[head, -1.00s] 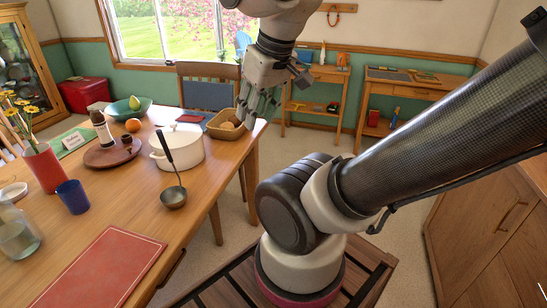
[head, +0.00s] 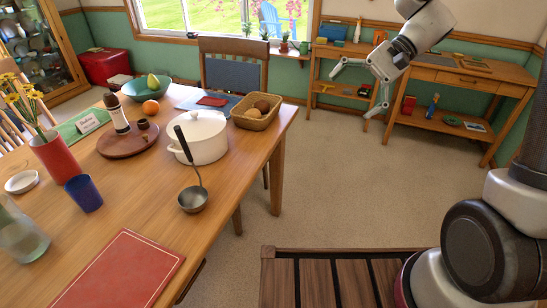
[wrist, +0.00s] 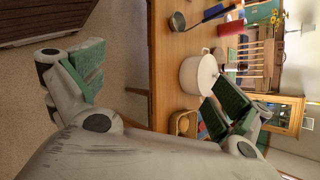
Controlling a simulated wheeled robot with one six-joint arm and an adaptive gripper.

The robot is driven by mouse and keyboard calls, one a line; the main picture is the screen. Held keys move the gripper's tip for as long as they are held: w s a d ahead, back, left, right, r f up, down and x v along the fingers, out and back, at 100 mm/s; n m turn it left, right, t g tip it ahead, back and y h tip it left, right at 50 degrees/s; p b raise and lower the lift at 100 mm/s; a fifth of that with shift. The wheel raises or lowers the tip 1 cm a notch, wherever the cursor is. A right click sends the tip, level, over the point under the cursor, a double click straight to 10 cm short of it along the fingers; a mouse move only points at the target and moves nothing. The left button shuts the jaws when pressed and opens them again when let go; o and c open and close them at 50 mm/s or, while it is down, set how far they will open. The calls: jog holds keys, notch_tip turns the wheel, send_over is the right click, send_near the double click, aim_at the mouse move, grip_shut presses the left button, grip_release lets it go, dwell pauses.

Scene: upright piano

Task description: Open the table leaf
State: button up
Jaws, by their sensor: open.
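The wooden table (head: 140,195) fills the left half of the head view, and its right edge runs past a leg over the carpet. I cannot make out a separate leaf or a seam. The tabletop (wrist: 166,60) also shows upright and sideways in the wrist view. My gripper (head: 357,92) is open and empty, held in the air to the right of the table and apart from it, before the side tables. In the wrist view its two green-padded fingers (wrist: 160,82) are spread wide, with the table's edge between them.
On the table are a white pot (head: 203,140), a ladle (head: 193,200), a bread basket (head: 256,113), a red mat (head: 120,270) and a blue cup (head: 84,193). A chair (head: 235,75) stands behind. Carpet (head: 330,180) is clear right of the table.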

jog(key=w+a+f+m+y, duration=0.6)
jog(key=w+a+f+y, duration=0.3)
jog(key=w+f, duration=0.6)
jog(key=w+a+f+m+t+y, duration=0.15)
jog(key=f+m+t, duration=0.35)
jog(key=f, duration=0.7)
jog(key=w+a+f+m+t+y, duration=0.15)
jog(key=f+m+t, duration=0.35)
jog(key=f, duration=0.8)
jog(key=x, duration=0.8)
jog(key=shift+w+m+t, duration=0.3)
jog(key=shift+w, duration=0.05)
jog(key=shift+d+r, duration=0.1)
jog(key=c, duration=1.4)
